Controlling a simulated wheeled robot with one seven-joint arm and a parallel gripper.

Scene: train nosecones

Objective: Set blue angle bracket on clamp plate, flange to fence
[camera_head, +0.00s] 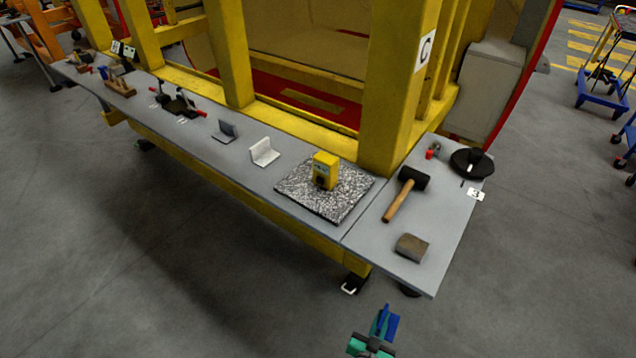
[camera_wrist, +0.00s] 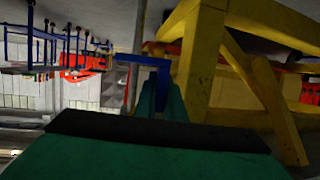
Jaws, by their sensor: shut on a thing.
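My gripper (camera_head: 373,338) is at the bottom of the head view, off the front of the bench. It is shut on the blue angle bracket (camera_head: 391,325), held in the air clear of the bench. In the wrist view the blue bracket (camera_wrist: 143,60) shows beyond the fingers of my gripper (camera_wrist: 160,100), with one leg running across the picture. A dark fixture with red-handled clamps (camera_head: 180,104), which looks like the clamp plate, sits on the left half of the bench. Its fence is too small to make out.
On the bench (camera_head: 300,228) are a dark grey bracket (camera_head: 225,131), a white bracket (camera_head: 264,153), a yellow device (camera_head: 325,170) on a speckled plate (camera_head: 298,192), a mallet (camera_head: 405,190) and a brown-grey block (camera_head: 411,247). Yellow posts (camera_head: 393,90) rise behind. The floor in front is clear.

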